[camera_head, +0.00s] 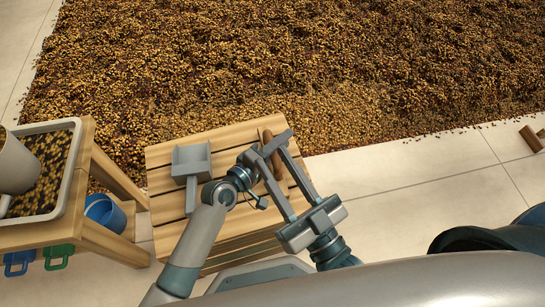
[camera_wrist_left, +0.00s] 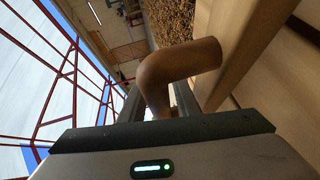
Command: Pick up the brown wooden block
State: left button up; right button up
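A brown wooden block (camera_head: 276,167), long and rounded, lies on the slatted wooden table, partly hidden by my left gripper. In the left wrist view a large brown bent piece (camera_wrist_left: 165,72), apparently the same block, shows right ahead of the fingers and partly between them.
A grey scoop (camera_head: 191,165) lies on the slatted table (camera_head: 160,155), left of the gripper. A tray of beans (camera_head: 72,150) stands on a wooden stand at left, with a blue bucket (camera_head: 106,213) beneath. Brown wood (camera_head: 531,138) lies at the right edge. Beans cover the floor behind.

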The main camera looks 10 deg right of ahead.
dwell(0.4)
pick_arm(q)
grip_shut()
jog(key=shift+r, duration=0.1)
